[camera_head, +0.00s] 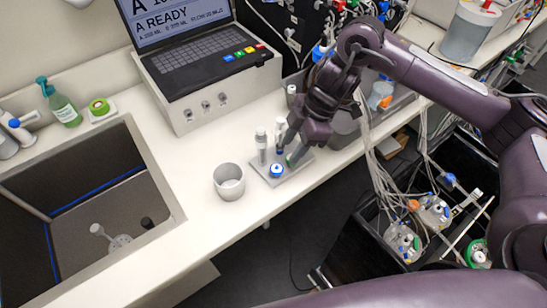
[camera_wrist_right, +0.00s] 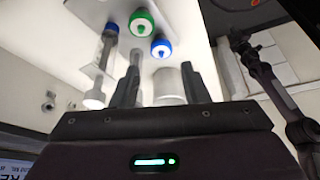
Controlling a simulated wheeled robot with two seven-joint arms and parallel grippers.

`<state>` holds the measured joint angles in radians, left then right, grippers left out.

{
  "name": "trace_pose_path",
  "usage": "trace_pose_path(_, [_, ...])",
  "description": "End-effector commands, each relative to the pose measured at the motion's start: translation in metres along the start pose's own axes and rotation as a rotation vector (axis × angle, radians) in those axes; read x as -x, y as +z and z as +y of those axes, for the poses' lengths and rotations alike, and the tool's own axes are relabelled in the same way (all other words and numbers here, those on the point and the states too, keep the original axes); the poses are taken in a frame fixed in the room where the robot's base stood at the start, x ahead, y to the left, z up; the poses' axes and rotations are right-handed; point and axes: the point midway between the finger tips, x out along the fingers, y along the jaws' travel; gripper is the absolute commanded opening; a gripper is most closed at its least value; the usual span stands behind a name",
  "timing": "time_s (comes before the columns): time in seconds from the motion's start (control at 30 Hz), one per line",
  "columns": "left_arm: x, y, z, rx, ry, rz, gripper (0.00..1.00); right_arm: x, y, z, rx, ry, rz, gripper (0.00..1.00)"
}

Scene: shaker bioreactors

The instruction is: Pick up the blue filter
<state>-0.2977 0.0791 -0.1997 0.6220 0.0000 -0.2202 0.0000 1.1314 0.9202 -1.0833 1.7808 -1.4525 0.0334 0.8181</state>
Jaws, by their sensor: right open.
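The blue filter (camera_head: 277,170) is a small disc with a blue rim and pale centre on a light grey plate (camera_head: 262,177) on the counter. In the right wrist view the blue filter (camera_wrist_right: 161,47) appears beyond the gap between my fingers. My right gripper (camera_head: 291,147) is over the plate, open, with nothing visible gripped. A green filter (camera_wrist_right: 142,22) sits beside the blue one; my finger partly hides it in the head view. My left gripper is out of view.
A sink (camera_head: 85,190) opens at left. The counter's front edge lies close to the plate; bottles and tubing fill a dark crate (camera_head: 420,225) at right.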

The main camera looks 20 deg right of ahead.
Motion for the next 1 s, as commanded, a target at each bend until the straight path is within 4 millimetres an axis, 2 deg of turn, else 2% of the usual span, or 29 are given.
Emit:
trace_pose_path(0.37, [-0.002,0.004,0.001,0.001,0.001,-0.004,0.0,-0.036,-0.003,-0.004,-0.009,-0.013,-0.001,0.41])
trace_pose_path(0.47, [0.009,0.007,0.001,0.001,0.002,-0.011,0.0,-0.048,-0.008,-0.005,-0.009,-0.013,-0.004,0.41])
trace_pose_path(0.6, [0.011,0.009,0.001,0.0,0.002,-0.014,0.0,-0.068,-0.007,-0.004,-0.009,-0.011,-0.004,0.41])
trace_pose_path(0.9, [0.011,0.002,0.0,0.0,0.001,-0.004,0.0,-0.075,-0.006,-0.004,-0.007,-0.007,-0.003,0.41])
trace_pose_path(1.0, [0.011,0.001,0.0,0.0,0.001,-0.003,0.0,-0.075,-0.006,-0.004,-0.007,-0.007,-0.003,0.29])
